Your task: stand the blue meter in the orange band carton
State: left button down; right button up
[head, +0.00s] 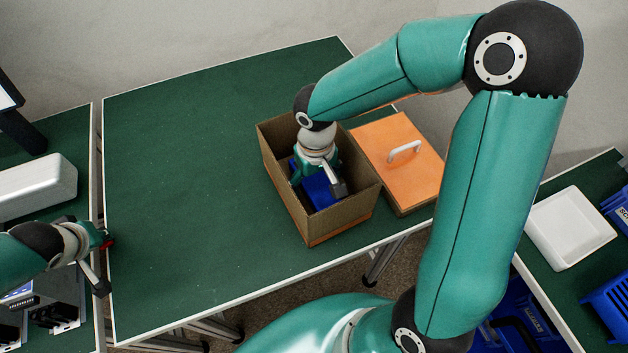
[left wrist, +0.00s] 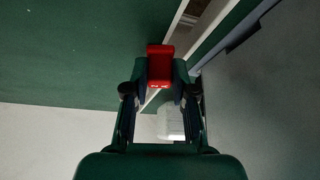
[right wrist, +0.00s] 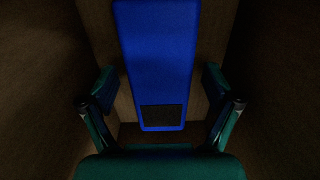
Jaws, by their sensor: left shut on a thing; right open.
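The orange band carton (head: 350,217) is an open brown cardboard box on the green table, with an orange strip low on its wall. The blue meter (head: 318,190) is inside it. In the right wrist view the meter (right wrist: 155,60) shows a long blue face with a dark panel at its lower end; I cannot tell how far it tilts. My right gripper (head: 317,180) reaches down into the carton, open, its fingers on either side of the meter with gaps. My left gripper (left wrist: 160,85) is shut on a red object (left wrist: 160,62), away at the left table edge.
An orange-lidded box (head: 400,165) with a white handle stands right beside the carton. A white tray (head: 570,228) and blue bins (head: 610,300) are on the right table. A white box (head: 38,187) is on the left table. The middle table's left part is clear.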

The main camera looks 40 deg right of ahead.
jog(key=shift+r, duration=3.95)
